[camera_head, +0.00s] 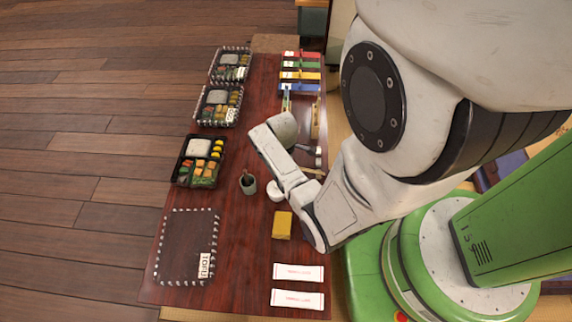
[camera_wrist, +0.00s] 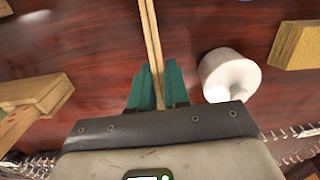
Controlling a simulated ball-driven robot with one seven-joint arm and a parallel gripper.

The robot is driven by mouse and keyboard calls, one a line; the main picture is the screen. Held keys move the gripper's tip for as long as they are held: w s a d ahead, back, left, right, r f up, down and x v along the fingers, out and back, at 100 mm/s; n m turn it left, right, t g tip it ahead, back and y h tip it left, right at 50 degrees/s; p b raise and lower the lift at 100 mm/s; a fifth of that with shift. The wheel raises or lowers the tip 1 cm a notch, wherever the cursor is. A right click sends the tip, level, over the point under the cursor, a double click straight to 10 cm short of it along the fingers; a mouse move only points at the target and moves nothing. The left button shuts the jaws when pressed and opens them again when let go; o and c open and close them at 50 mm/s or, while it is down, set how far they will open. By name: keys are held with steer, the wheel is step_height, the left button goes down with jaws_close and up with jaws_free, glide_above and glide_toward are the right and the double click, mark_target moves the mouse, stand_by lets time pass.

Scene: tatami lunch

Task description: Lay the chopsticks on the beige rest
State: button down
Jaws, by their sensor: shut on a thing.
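My gripper (camera_wrist: 157,75) shows in the wrist view with its green fingers shut on a pair of slim tan chopsticks (camera_wrist: 151,35). The chopsticks extend away from the fingers over the dark red table. A pale wooden block (camera_wrist: 298,45) lies at the right, and another tan wooden piece (camera_wrist: 38,95) lies at the left. Both are apart from the chopsticks; I cannot tell which is the beige rest. In the head view a long tan piece (camera_head: 316,120) lies near the table's right edge. My arm hides much of the gripper there.
A white round object (camera_wrist: 228,75) sits right of the fingers. The head view shows bento boxes (camera_head: 201,160) along the left, coloured items (camera_head: 300,76) at the back, a dark cup (camera_head: 248,185), a yellow block (camera_head: 282,225) and white packets (camera_head: 298,272). Bare table lies in the front middle.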

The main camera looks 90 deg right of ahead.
stand_by(0.4)
steer(key=c, duration=0.5)
jaws_free()
steer(key=shift+c, duration=0.2)
steer(key=shift+r+p, duration=3.5)
steer(key=shift+p, duration=0.4)
